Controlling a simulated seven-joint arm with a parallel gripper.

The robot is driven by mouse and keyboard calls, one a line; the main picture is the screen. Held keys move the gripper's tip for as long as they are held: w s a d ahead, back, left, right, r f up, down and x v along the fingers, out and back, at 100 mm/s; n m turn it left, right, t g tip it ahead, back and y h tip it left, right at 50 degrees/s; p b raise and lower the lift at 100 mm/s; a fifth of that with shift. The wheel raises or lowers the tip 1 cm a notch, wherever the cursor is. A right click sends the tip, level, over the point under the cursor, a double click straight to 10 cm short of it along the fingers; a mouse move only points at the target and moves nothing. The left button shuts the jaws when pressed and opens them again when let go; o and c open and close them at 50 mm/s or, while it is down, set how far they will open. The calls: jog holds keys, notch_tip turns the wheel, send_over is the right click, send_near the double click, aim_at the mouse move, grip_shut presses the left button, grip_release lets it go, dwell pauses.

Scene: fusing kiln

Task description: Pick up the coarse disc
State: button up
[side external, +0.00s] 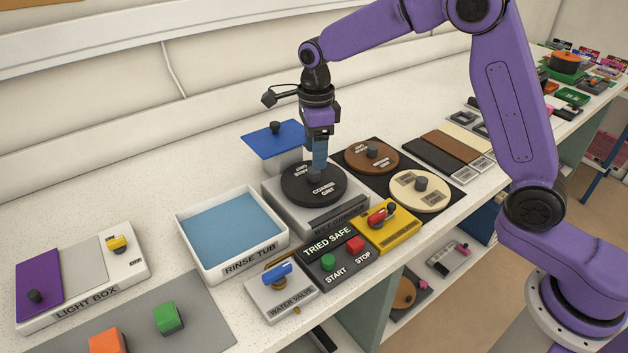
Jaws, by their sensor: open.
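The coarse disc (324,191) is a dark round disc with white lettering that reads like "COARSE GRIT". It lies flat on top of a grey machine (290,215) in the middle of the bench. A small dark knob stands at the disc's centre. My gripper (317,167) points down over the disc, with its blue fingers around or right at the knob. The fingers are open. They partly hide the knob, so I cannot tell whether they touch it.
A brown disc (371,160) and a cream disc (419,196) lie on a dark mat to the right. A blue-topped box (273,141) stands close behind. In front are a yellow switch box (388,231), a START/STOP panel (340,256) and a water valve (281,293). A rinse tub (187,243) stands left.

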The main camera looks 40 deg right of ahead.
aim_at(314, 176)
notch_tip(314, 176, down, 5)
jog(key=shift+w+a, duration=0.1)
jog(key=shift+a, duration=0.05)
grip_shut()
